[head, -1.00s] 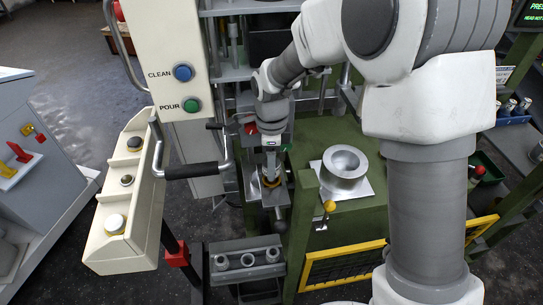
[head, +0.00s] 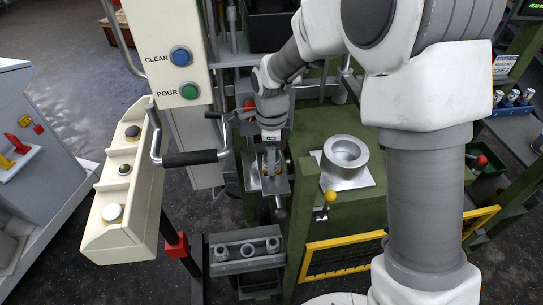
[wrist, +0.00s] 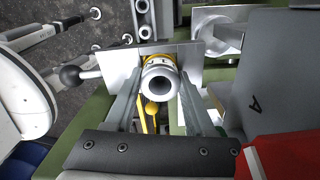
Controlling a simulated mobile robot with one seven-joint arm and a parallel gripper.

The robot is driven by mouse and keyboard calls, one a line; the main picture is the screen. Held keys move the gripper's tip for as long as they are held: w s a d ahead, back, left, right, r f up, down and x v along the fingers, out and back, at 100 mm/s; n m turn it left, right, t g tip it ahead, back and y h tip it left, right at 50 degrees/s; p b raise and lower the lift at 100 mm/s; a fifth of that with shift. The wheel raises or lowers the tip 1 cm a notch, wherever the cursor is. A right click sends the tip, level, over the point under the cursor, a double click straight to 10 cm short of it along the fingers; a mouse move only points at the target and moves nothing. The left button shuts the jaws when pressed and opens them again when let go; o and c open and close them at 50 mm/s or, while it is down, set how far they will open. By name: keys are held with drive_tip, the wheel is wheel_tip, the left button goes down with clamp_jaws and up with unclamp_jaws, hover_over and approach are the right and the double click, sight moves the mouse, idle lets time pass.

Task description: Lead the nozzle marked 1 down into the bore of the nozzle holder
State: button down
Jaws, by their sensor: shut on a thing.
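My gripper (wrist: 160,100) is shut on a grey, hollow nozzle (wrist: 158,88), whose open upper end faces the wrist camera. The marking on it is not readable. The nozzle holder (wrist: 112,62) is a bright metal plate with a black ball-ended handle, in front of the green machine. A brass-yellow ring (wrist: 162,60) shows around the far part of the nozzle. In the head view my gripper (head: 270,160) points down just over the holder plate (head: 280,186). The nozzle's lower end and the bore are hidden, so I cannot tell how deep the nozzle sits.
A grey rack (head: 245,252) with several round pieces stands in front of the holder. A metal cup (head: 346,153) on a square plate is to the right, with a yellow-knobbed lever (head: 330,196) before it. A black-gripped handle (head: 190,158) reaches close on the left.

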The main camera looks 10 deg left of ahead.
idle(0.3)
drive_tip(key=shift+c, duration=0.8)
unclamp_jaws()
wheel_tip(320, 180, up, 17)
drive_tip(key=shift+r+b, duration=0.15)
drive_tip(key=shift+b, duration=0.25)
drive_tip(key=s+d+r+n+t, duration=0.1)
drive_tip(key=s+d+r+n, duration=0.1)
drive_tip(key=s+d+n, duration=0.3)
drive_tip(key=s+d+r+n+t, duration=0.2)
drive_tip(key=s+d+r+n, duration=0.1)
drive_tip(key=d, duration=0.4)
drive_tip(key=s+d+f+n+t, duration=0.2)
drive_tip(key=s+d+f+n, duration=0.1)
drive_tip(key=s+d+n, duration=0.5)
drive_tip(key=s+d, duration=0.1)
drive_tip(key=s, duration=0.1)
drive_tip(key=shift+s+n+t, duration=0.3)
